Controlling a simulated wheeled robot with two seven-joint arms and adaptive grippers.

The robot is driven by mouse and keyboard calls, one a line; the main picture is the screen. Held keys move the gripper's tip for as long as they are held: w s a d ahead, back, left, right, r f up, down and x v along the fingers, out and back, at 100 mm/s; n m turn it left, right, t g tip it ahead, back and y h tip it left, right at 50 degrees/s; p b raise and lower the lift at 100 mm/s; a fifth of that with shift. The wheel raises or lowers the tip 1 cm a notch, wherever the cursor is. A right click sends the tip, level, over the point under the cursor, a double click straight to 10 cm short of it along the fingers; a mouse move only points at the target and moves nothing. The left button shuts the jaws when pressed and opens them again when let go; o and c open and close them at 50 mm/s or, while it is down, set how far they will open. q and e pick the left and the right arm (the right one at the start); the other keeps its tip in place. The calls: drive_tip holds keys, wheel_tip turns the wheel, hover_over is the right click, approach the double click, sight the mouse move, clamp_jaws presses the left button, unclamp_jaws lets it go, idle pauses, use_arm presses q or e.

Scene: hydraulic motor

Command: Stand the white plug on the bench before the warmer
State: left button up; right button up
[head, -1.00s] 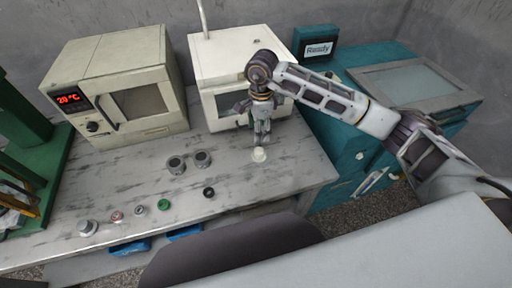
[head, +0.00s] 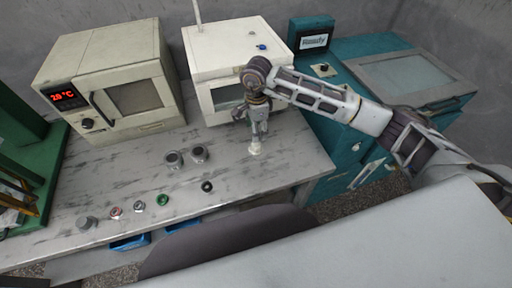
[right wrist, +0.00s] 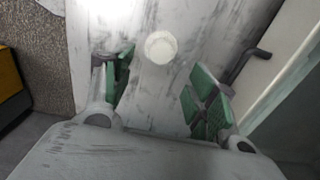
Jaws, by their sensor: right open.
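The white plug (head: 255,149) stands on the bench (head: 110,180), in front of the white box with a window (head: 222,98). My right gripper (head: 257,136) points down just above and around it in the head view. In the right wrist view the plug (right wrist: 160,47) shows as a round pale top between and slightly beyond the green finger pads. My right gripper (right wrist: 160,95) is open, with bench visible between its fingers and the plug. I cannot tell whether a finger touches the plug. My left gripper is not in view.
A beige oven (head: 112,85) with a red temperature display stands at the back left. Two grey cylinders (head: 187,156), a black ring (head: 207,186), a green ring (head: 162,200) and other small parts lie left of the plug. A teal cabinet (head: 345,140) stands right of the bench.

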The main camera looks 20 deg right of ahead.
sight(256, 144)
wheel_tip(256, 144, down, 4)
drive_tip(key=shift+r, duration=0.1)
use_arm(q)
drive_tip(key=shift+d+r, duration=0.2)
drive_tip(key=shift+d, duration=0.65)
use_arm(e)
drive_tip(key=shift+f, duration=0.25)
drive_tip(key=shift+f+p, duration=0.45)
drive_tip(key=shift+f, duration=0.15)
wheel_tip(256, 144, down, 3)
drive_tip(key=shift+r+p, duration=0.15)
drive_tip(key=shift+p, duration=0.15)
drive_tip(key=shift+f, duration=0.45)
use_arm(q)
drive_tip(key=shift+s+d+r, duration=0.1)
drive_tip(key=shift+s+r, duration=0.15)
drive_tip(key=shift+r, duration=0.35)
use_arm(e)
drive_tip(key=shift+f, duration=0.1)
drive_tip(key=shift+c, duration=0.3)
